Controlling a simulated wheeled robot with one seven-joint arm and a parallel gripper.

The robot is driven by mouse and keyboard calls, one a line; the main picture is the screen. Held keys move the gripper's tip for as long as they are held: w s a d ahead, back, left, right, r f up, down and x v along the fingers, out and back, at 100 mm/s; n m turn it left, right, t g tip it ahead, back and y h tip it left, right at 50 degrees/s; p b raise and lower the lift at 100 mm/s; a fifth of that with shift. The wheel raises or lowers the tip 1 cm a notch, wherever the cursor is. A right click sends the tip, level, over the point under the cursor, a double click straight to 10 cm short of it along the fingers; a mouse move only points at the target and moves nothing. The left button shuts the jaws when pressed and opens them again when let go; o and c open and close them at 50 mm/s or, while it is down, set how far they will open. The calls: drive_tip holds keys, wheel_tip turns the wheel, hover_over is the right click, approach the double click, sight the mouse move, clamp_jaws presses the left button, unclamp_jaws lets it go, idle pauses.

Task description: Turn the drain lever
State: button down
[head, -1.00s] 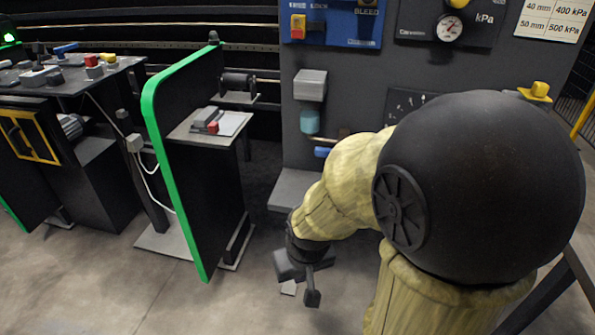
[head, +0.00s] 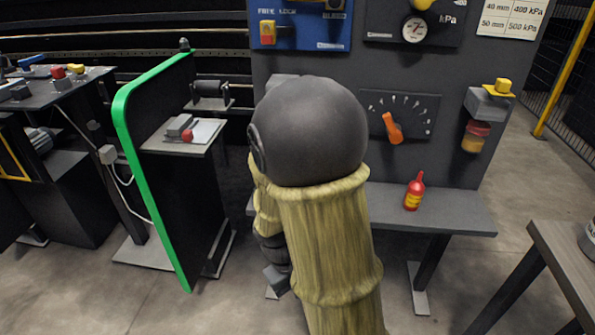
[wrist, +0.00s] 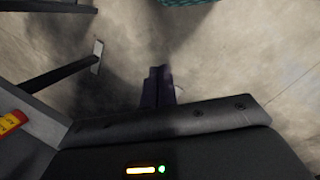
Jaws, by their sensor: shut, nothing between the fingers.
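No lever in view is clearly marked as the drain lever. An orange lever (head: 392,130) sits on a dark dial plate with a fan of marks, right of my arm on the grey panel. The grey unit with a teal bowl and a blue part below it is now hidden behind my arm. My gripper (head: 273,283) hangs low in front of the panel's bench, partly covered by my arm, and touches nothing visible. In the wrist view its fingers (wrist: 158,88) are together and empty above the concrete floor.
A red bottle (head: 414,192) stands on the grey bench (head: 450,212). A unit with an amber bowl (head: 474,140) hangs at the panel's right. A green-edged divider (head: 150,190) stands left of my arm. A table (head: 570,255) is at the right. Floor between is clear.

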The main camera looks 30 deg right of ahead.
drive_tip(key=w+d+n+g+h+p, duration=0.1)
drive_tip(key=d+n+g+h, duration=0.35)
drive_tip(key=d+h, duration=0.85)
drive_tip(key=w+d+r+n+t+h, duration=0.3)
drive_tip(key=w+d+n+t+h, duration=0.15)
drive_tip(key=w+h, duration=0.35)
drive_tip(key=w+a+n+t+y, duration=0.4)
drive_tip(key=w+n+t, duration=0.2)
drive_tip(key=n+t, duration=0.3)
drive_tip(key=w+a+n+t+y+p, duration=0.1)
drive_tip(key=w+a+n+t+y, duration=0.3)
drive_tip(key=t, duration=1.1)
drive_tip(key=w+n, duration=0.3)
drive_tip(key=n, duration=0.3)
drive_tip(key=shift+w+a+f, duration=0.3)
drive_tip(key=shift+f, duration=0.05)
drive_tip(key=x, duration=1)
